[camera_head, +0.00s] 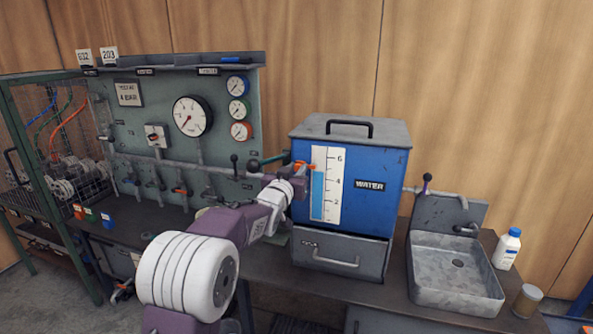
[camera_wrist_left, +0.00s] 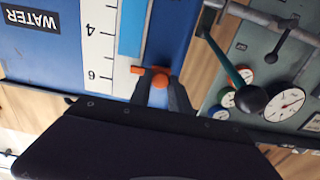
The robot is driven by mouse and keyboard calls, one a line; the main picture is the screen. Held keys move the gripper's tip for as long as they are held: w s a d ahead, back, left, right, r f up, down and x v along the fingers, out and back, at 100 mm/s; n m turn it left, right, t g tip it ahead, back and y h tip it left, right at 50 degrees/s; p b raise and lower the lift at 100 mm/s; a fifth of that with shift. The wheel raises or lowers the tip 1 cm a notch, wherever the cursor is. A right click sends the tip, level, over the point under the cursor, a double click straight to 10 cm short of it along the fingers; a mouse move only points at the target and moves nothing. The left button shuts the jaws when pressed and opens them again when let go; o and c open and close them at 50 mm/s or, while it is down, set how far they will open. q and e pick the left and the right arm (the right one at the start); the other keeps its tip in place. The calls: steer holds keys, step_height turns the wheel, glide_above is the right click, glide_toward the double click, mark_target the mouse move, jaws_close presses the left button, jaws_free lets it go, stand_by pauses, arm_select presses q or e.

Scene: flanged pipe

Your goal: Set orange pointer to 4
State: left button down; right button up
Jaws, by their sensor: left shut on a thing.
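The orange pointer (camera_head: 305,166) sits at the left edge of the white scale (camera_head: 331,190) on the blue water tank (camera_head: 370,160). It stands between the 4 and the 6 marks, nearer the 6. In the left wrist view, where the scale appears upside down, the orange pointer (camera_wrist_left: 154,73) has its tip toward the scale (camera_wrist_left: 100,45). My left gripper (camera_head: 299,180) reaches in from the left and is shut on the pointer's knob; its fingers (camera_wrist_left: 162,92) show on both sides of it. My right gripper is out of view.
A green gauge panel (camera_head: 140,120) with valves and dials stands left of the tank. A dark ball-ended lever (camera_wrist_left: 250,98) juts out close to my left gripper. A grey drawer (camera_head: 341,258) is below the tank. A metal sink (camera_head: 455,280) and white bottle (camera_head: 507,249) stand right.

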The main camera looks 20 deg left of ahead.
arm_select(q)
step_height(320, 180, down, 4)
steer(key=b, duration=0.3)
steer(key=c, duration=1.2)
jaws_free()
steer(key=shift+c, duration=0.2)
steer(key=s, duration=0.9)
steer(key=shift+a, duration=0.2)
